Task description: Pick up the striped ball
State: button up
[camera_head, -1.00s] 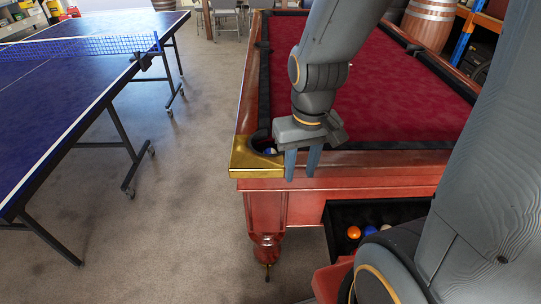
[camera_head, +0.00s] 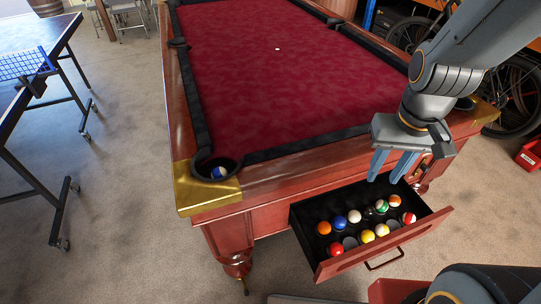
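A blue-and-white striped ball (camera_head: 219,173) sits in the near-left corner pocket of the pool table, partly hidden by the pocket's rim. The open drawer below the table's near end also holds striped-looking balls: a green-and-white one (camera_head: 381,206), a red-and-white one (camera_head: 409,218) and an orange-and-white one (camera_head: 395,201). My gripper (camera_head: 384,180) points down in front of the table's near rail, above the drawer's back part in the picture. Its two fingers are apart with nothing between them. It is well to the right of the pocket ball.
The pool table (camera_head: 285,160) has a red cloth with a small white spot or ball far back. The drawer (camera_head: 340,266) also holds several plain balls in a dark tray. A blue table-tennis table (camera_head: 40,50) stands left, with clear floor between. Bicycles and a red bin (camera_head: 530,155) are right.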

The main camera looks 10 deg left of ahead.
aim_at(218, 172)
jog(key=z, duration=2.2)
jog(key=k, duration=1.9)
jog(key=u, duration=1.95)
jog(key=i, duration=0.5)
jog(key=z, duration=0.05)
